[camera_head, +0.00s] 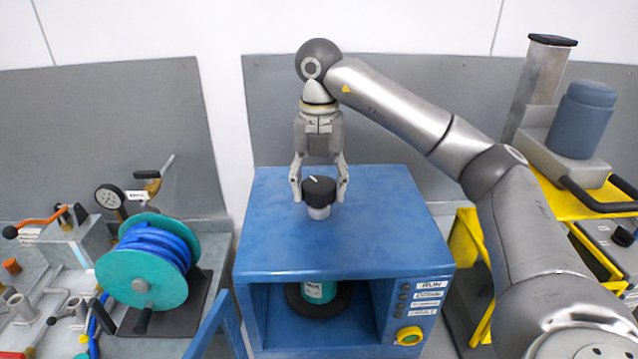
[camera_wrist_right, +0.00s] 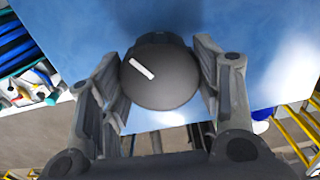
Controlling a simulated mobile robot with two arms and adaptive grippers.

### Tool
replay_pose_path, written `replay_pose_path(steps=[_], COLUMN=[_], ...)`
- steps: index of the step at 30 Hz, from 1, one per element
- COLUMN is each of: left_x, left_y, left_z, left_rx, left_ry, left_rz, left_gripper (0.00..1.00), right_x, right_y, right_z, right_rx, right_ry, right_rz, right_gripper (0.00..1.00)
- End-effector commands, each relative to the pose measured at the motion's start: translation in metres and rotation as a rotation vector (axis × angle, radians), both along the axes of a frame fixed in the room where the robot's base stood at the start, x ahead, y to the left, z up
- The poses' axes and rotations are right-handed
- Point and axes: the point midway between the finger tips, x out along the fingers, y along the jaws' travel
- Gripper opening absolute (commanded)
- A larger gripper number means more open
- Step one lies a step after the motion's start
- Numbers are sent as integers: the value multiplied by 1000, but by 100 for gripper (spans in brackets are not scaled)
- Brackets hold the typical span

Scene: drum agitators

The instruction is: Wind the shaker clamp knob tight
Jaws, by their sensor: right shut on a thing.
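The shaker clamp knob (camera_head: 319,189) is black with a white index line and sits on a light collar on top of the blue shaker cabinet (camera_head: 270,230). My right gripper (camera_head: 319,187) points down from above with one finger on each side of the knob, shut on it. In the right wrist view the knob (camera_wrist_right: 160,77) lies between the fingers, its white line slanting from upper left to lower right. Inside the cabinet's open front, a teal container (camera_head: 319,291) stands on a dark round base. My left gripper is not in view.
A teal reel with blue hose (camera_head: 145,262), a gauge (camera_head: 110,197) and fittings stand on the left bench. The cabinet's front panel has labels and a yellow-ringed green button (camera_head: 409,336). A yellow frame (camera_head: 467,235) and machine with a blue-grey motor (camera_head: 582,118) are at right.

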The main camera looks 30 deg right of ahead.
Motion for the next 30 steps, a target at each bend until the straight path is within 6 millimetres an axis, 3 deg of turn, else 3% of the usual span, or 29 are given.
replay_pose_path(steps=[9, 10, 15, 25, 30], left_x=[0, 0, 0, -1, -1], left_y=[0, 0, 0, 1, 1], left_z=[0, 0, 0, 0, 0], left_rx=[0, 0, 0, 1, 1], left_ry=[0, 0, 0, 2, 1], left_rz=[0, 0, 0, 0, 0], left_gripper=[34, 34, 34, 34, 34], right_x=[1, 1, 1, 0, 1], right_y=[-1, -1, 0, 0, 0], right_z=[2, 2, 1, 1, 12], right_rx=[-1, 0, 0, 0, 0], right_ry=[-7, -6, -4, -2, -4], right_rz=[-3, -3, -2, -1, 0], right_gripper=[34, 61, 80, 80, 80])
